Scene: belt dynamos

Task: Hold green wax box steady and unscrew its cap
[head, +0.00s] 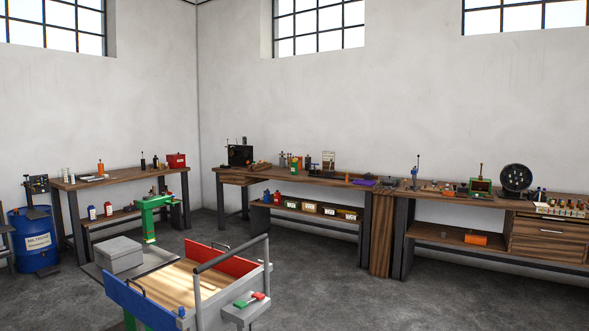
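Neither of my grippers shows in the head view. I cannot pick out the green wax box or its cap for sure. A small green container with an orange part (295,165) stands on the long back bench among other small items. A green box-shaped item (480,187) sits on the right bench, with a dark upright part above it. Both are far off and too small to tell whether either has a screw cap.
Floor (400,300) at right is clear.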

